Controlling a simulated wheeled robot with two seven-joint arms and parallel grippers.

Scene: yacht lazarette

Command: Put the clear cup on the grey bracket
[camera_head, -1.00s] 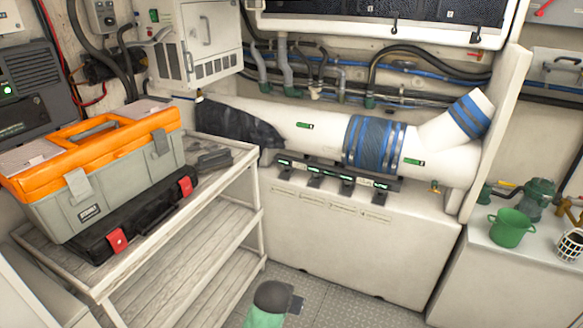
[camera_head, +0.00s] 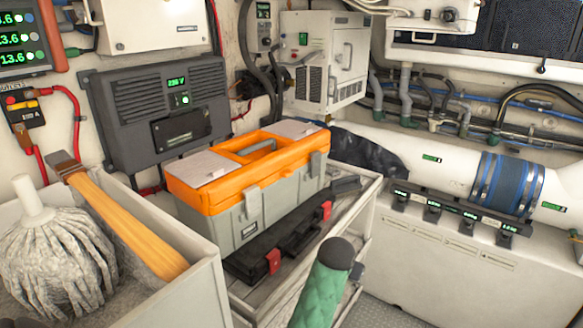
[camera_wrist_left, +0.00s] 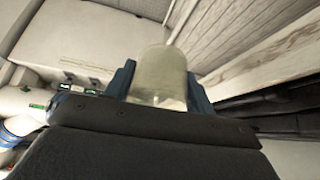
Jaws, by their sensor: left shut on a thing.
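The clear cup (camera_wrist_left: 163,66) shows in the left wrist view as a pale, see-through, yellowish cup with a rounded end. My left gripper (camera_wrist_left: 160,82) is shut on it, with one blue finger on each side. The black gripper body hides the near part of the cup. In the head view I make out neither the cup nor the gripper's fingers. I cannot pick out the grey bracket in either view. My right gripper is not in view.
An orange and grey toolbox (camera_head: 238,200) and a black case (camera_head: 262,258) crowd the slatted shelf unit (camera_head: 275,303). A bin (camera_head: 196,300) with a mop (camera_head: 62,255) and a wooden-handled brush (camera_head: 130,228) stands at left. A white pipe (camera_head: 455,165) runs along the right.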

